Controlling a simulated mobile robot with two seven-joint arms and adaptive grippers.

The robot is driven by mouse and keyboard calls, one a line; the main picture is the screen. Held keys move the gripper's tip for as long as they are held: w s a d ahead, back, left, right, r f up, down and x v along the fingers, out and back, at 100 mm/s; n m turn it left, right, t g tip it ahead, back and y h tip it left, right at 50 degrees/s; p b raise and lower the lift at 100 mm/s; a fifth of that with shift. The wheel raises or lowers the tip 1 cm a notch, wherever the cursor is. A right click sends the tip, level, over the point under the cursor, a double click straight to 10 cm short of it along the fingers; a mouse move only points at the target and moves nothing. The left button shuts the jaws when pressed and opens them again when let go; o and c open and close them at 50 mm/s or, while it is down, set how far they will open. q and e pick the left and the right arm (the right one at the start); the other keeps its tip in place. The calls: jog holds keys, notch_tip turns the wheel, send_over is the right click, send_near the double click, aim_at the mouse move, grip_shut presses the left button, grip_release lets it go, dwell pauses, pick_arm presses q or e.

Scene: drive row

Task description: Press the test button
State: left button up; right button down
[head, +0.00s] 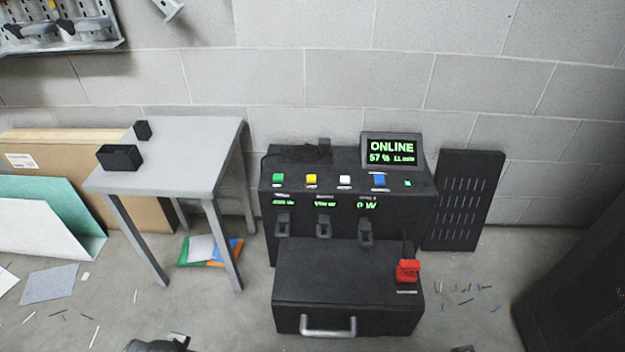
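A black console (348,270) stands on the floor against the block wall. Its sloped upper panel carries a green button (278,179), a yellow button (311,180), a white button (345,181) and a blue button (379,180) in a row. Their labels are too small to read, so I cannot tell which is the test button. A screen (391,151) reads "ONLINE 57 %". My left gripper (158,345) only just shows at the bottom edge, well apart from the console. A small dark tip of my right gripper (462,349) may show at the bottom edge.
A grey table (190,165) with two small black boxes stands left of the console. A red switch (407,271) rises from the console's lower deck, above a front handle (328,327). A slotted black panel (466,200) leans right. A dark cabinet (580,270) stands far right.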

pick_arm(q)
jog(key=shift+c, duration=0.5)
grip_shut()
dwell(1.0)
